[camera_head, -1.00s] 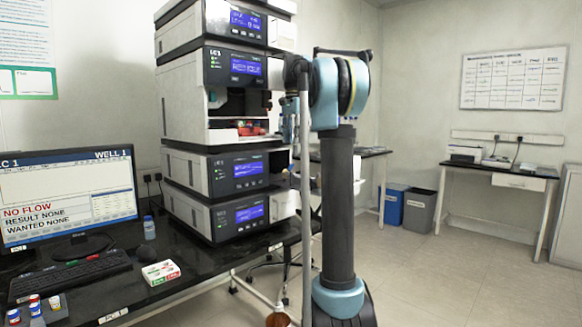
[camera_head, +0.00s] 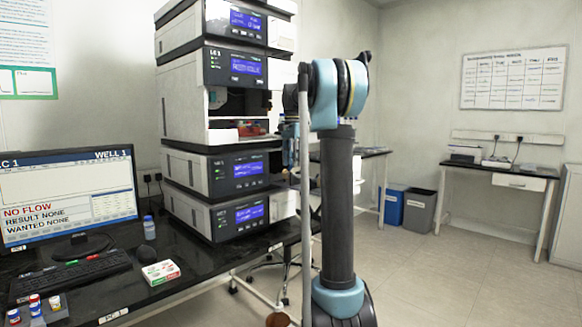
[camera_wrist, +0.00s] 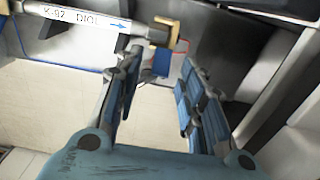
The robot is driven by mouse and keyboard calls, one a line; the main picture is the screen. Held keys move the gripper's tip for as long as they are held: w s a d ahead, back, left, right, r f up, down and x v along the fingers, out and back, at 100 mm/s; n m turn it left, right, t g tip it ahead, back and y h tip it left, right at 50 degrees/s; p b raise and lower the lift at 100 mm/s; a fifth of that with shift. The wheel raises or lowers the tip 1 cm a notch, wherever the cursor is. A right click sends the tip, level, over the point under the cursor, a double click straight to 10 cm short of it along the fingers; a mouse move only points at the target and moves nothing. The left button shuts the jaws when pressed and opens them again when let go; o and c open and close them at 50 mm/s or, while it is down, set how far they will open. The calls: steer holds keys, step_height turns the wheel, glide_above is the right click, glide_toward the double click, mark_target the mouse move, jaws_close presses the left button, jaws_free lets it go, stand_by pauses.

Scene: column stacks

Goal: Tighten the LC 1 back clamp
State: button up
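The LC 1 stack (camera_head: 232,65) stands on the black bench at left in the head view, with its lit blue screens. In the wrist view, a pale column tube (camera_wrist: 85,18) marked "K-92 DIOL" with a blue arrow runs across the top left. A tan bracket-like piece (camera_wrist: 168,29) sits at its right end, with a small blue block (camera_wrist: 161,62) below it. I cannot tell which piece is the back clamp. My gripper (camera_wrist: 161,60) is open, its two fingers apart with the blue block seen between their tips. I see no contact. In the head view it is mostly hidden behind my arm.
A monitor (camera_head: 68,195) reads "NO FLOW". Open floor lies to the right.

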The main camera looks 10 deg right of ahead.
steer(key=shift+f, duration=0.85)
jaws_close()
steer(key=shift+a, duration=0.15)
